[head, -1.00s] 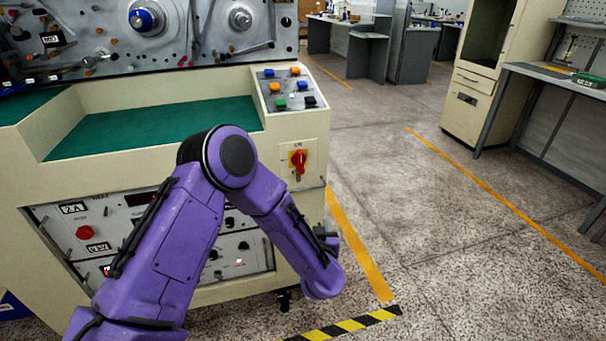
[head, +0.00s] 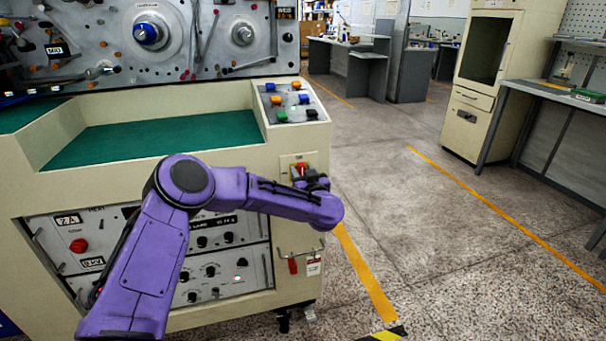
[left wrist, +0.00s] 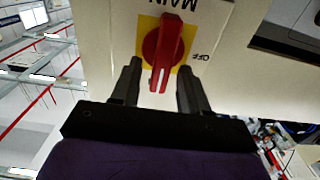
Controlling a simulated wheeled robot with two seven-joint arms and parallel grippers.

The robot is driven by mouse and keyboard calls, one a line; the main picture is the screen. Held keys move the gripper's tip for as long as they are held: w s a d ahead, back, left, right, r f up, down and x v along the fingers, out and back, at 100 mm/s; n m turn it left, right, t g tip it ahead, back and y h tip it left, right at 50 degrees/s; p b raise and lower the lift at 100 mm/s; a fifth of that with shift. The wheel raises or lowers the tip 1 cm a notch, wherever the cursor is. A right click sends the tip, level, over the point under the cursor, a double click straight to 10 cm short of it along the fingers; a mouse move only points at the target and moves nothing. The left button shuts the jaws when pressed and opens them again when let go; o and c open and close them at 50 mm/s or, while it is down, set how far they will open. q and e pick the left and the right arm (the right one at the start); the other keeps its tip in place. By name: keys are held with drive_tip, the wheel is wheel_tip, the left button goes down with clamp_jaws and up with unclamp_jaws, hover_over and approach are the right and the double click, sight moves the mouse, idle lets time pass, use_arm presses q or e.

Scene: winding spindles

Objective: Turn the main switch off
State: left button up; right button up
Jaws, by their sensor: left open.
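The main switch is a red rotary knob (left wrist: 165,50) on a yellow plate (left wrist: 146,26) on the cream panel. In the left wrist view its bar stands nearly upright, with upside-down lettering "MAIN" above and "OFF" to the right. In the head view a little of the red knob (head: 300,168) shows behind my left gripper (head: 312,180). In the left wrist view my left gripper (left wrist: 159,70) is open, one finger on each side of the bar's lower end, apart from it. Whether the fingertips reach the panel is unclear. My right gripper is out of view.
A sloped panel of coloured buttons (head: 289,102) sits above the switch. A green-lined recess (head: 160,138) lies to the left. The floor to the right is clear.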

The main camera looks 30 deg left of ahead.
use_arm(q)
clamp_jaws()
